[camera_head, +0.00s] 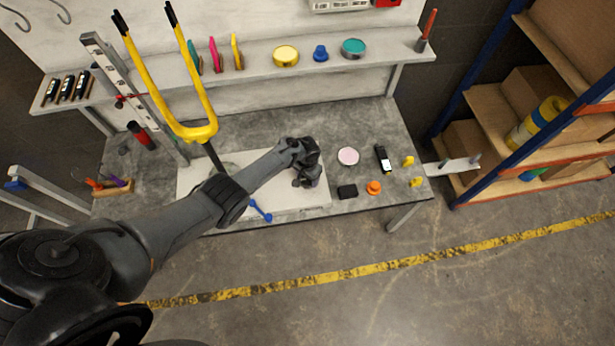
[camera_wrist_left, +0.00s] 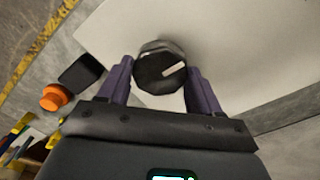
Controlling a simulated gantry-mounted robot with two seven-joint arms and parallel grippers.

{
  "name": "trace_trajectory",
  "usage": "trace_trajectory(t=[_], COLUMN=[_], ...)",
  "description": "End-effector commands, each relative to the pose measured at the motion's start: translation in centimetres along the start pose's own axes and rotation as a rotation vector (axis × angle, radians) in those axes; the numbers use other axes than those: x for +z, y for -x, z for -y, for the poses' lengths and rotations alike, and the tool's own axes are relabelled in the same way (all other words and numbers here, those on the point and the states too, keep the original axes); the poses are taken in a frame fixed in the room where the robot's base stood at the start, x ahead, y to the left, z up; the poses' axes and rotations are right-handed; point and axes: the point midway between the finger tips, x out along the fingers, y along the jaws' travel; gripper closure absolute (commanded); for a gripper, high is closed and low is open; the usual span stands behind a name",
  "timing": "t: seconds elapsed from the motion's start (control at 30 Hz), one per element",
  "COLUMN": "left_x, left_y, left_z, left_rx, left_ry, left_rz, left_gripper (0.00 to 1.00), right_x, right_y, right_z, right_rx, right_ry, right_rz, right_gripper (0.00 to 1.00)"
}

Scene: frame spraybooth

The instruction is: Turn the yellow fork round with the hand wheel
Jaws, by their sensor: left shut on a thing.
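The yellow fork (camera_head: 190,130) stands upright at the back left of the table, its two prongs ending in black tips. My left arm crosses in front of its lower post. A dark faceted knob, which looks like the hand wheel (camera_wrist_left: 160,70), sits between the fingers of my left gripper (camera_wrist_left: 160,82) in the left wrist view. A short pale mark shows on its face. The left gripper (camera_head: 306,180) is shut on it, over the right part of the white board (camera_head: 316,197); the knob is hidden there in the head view. My right gripper is in neither view.
A black block (camera_head: 347,191), an orange knob (camera_head: 374,187), a pink disc (camera_head: 348,156) and a black device (camera_head: 383,158) lie right of the board. A blue tool (camera_head: 260,210) lies at its front edge. A shelf (camera_head: 290,72) with tins runs behind.

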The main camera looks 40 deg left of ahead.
Motion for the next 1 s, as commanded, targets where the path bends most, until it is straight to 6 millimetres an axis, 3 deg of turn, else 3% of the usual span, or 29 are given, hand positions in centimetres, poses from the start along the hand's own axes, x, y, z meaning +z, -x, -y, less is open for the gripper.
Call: trace_trajectory(t=[0.2, 0.23, 0.37, 0.73, 1.0], left_x=[0.0, 0.0, 0.0, 0.0, 0.0], left_y=[0.0, 0.0, 0.0, 0.4, 4.2], left_z=[0.0, 0.0, 0.0, 0.0, 0.0], left_rx=[0.000, 0.000, 0.000, 0.000, 0.000], left_ry=[0.001, 0.001, 0.001, 0.002, 0.002], left_rz=[0.001, 0.001, 0.000, 0.000, -0.002], left_gripper=[0.66, 0.31, 0.11, 0.10, 0.10], right_x=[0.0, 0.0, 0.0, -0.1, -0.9], right_y=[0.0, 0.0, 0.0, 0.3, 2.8], right_z=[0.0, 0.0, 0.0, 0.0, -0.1], right_rx=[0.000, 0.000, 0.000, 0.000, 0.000], right_ry=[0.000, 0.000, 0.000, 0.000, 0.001], right_rz=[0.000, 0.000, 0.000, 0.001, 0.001], right_gripper=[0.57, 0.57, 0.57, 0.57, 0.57])
